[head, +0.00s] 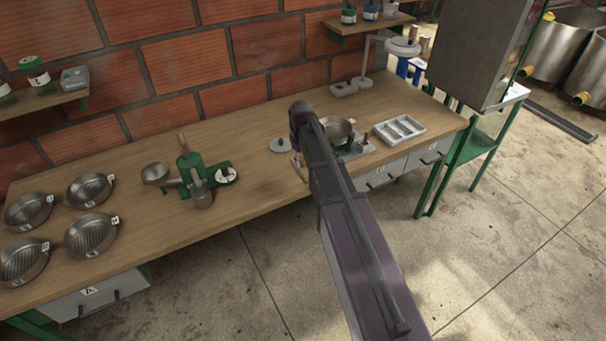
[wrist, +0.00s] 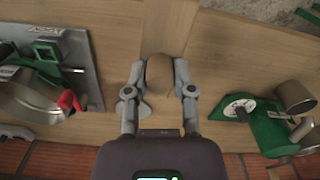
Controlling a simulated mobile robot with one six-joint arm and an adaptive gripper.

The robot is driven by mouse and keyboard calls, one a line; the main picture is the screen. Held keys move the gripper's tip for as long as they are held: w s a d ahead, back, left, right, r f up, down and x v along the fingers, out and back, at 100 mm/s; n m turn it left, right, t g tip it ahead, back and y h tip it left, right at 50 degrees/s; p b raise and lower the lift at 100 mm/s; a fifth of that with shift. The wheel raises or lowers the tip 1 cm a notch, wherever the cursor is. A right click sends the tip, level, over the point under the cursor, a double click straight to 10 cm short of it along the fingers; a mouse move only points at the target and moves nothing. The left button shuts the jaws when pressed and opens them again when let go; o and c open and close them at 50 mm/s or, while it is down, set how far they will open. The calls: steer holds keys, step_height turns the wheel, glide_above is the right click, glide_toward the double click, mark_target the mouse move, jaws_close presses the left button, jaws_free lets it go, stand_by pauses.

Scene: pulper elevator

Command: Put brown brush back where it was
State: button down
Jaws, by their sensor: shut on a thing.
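The brown brush (wrist: 159,76) shows in the wrist view as a rounded brown block between the two fingers of my gripper (wrist: 160,64). The fingers are shut on its sides, above the wooden table. I cannot tell how far the brush is from the tabletop, and its bristles do not show. In the head view my arm hides the brush. Only a small part of my gripper (head: 298,168) shows there, beside the arm at the front half of the table.
A green device with a dial (head: 194,172) stands left of the gripper in the head view. A metal pot (head: 340,130) and a grey divided tray (head: 399,130) lie to the right. A grey round-based thing (head: 281,145) is close behind. Several metal pans (head: 92,189) fill the left end.

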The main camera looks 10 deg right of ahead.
mark_target(305, 180)
steer(key=s, duration=0.2)
steer(key=s+f+b, duration=0.1)
steer(key=s, duration=0.4)
steer(key=shift+s+a+f, duration=0.2)
steer(key=shift+s+f, duration=0.15)
steer(key=w+d+f+b, duration=0.1)
steer(key=w+d, duration=0.1)
steer(key=w, duration=1.2)
steer(key=shift+w+d+f+b, duration=0.2)
steer(key=shift+w+d+b, duration=0.05)
steer(key=shift+d+b, duration=0.1)
steer(key=shift+w, duration=0.1)
steer(key=shift+w+d+f+b, duration=0.1)
steer(key=shift+w+f+b, duration=0.45)
steer(key=shift+f+b, duration=1.25)
steer(key=shift+f, duration=0.2)
